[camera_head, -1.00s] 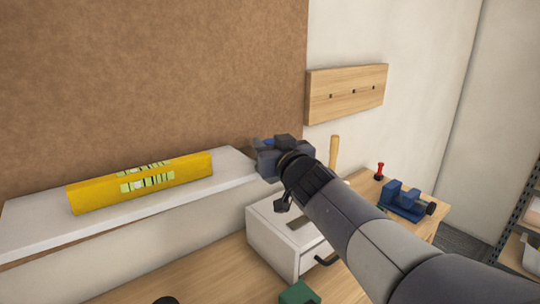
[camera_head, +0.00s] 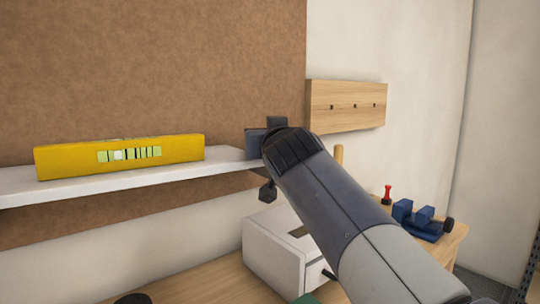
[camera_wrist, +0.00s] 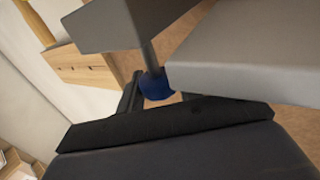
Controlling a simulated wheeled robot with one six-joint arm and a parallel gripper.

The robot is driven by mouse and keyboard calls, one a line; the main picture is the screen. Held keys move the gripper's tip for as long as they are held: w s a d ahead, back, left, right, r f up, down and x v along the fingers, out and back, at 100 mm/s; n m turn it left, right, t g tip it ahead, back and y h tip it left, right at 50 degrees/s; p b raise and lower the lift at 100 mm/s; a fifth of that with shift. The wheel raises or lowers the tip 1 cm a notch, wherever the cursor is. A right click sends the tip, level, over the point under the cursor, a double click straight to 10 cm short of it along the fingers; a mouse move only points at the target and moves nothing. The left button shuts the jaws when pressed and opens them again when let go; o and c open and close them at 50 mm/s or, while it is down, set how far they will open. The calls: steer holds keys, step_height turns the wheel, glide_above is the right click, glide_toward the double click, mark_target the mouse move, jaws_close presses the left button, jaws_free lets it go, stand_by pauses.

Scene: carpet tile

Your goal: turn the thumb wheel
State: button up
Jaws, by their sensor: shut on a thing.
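The thumb wheel (camera_wrist: 157,86) is a small dark blue knob in the wrist view. It sits on a thin grey shaft (camera_wrist: 149,52) that runs between two grey blocks (camera_wrist: 125,22). My gripper (camera_wrist: 158,95) is shut on the wheel, its dark fingers on either side and partly covering it. In the head view my dark wrist (camera_head: 290,150) reaches the right end of the white shelf (camera_head: 110,186). A dark grey block (camera_head: 262,138) shows just beyond it; the wheel and fingertips are hidden there.
A yellow spirit level (camera_head: 75,161) lies on the shelf. A wooden rail (camera_head: 350,105) is on the wall. Below are a white drawer box (camera_head: 270,250), a blue vise (camera_head: 420,220) and a red-handled item (camera_head: 388,192) on the wooden bench.

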steer(key=shift+f+m+h+b, duration=0.35)
steer(key=shift+h+b, duration=0.35)
steer(key=shift+b, duration=0.75)
steer(key=shift+f+m+h+b, duration=0.1)
steer(key=shift+m+h+b, duration=0.5)
steer(key=shift+b, duration=0.8)
steer(key=shift+s+r+m+g+h+b, duration=0.15)
steer(key=shift+m+g+h+b, duration=0.15)
steer(key=shift+m+h+b, duration=0.75)
steer(key=shift+r+h, duration=0.2)
steer(key=shift+h, duration=0.85)
stand_by(1.0)
steer(key=o, duration=0.9)
steer(key=shift+o, duration=0.2)
steer(key=shift+s, duration=0.1)
